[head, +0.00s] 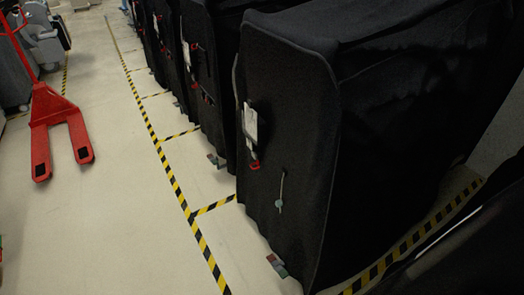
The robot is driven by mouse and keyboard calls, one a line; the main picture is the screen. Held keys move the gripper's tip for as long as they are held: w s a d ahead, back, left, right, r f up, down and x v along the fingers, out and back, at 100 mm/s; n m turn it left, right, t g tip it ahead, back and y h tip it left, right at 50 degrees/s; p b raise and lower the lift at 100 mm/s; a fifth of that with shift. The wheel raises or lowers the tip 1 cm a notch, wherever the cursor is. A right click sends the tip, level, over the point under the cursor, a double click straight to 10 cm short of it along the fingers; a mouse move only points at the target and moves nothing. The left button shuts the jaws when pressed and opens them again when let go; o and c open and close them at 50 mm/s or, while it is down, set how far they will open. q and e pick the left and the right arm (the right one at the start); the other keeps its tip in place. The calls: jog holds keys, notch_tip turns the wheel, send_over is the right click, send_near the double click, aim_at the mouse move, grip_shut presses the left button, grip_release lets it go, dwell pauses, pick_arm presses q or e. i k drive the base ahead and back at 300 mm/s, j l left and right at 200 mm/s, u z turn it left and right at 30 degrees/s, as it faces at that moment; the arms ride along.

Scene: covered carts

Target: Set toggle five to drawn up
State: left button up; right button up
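A small grey-green toggle (279,204) hangs on the front of the nearest black cart cover (300,130). A short pale cord (283,182) runs up from it. No number is readable, so I cannot tell if this is toggle five. On the same cover a white tag (250,124) hangs at the left, with a red clip-like piece (255,165) at its lower end. Neither of my grippers is in view.
More black covered carts (205,60) stand in a row behind. A red pallet jack (60,125) stands at the left. Yellow-black floor tape (178,190) marks the bays. A dark surface fills the lower right corner.

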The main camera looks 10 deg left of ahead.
aim_at(278, 203)
jog(key=i+z, duration=0.35)
jog(key=z, duration=0.15)
jog(key=i+j+z, duration=0.2)
jog(key=z, duration=0.3)
jog(key=i+j, duration=0.05)
jog(key=i, duration=0.05)
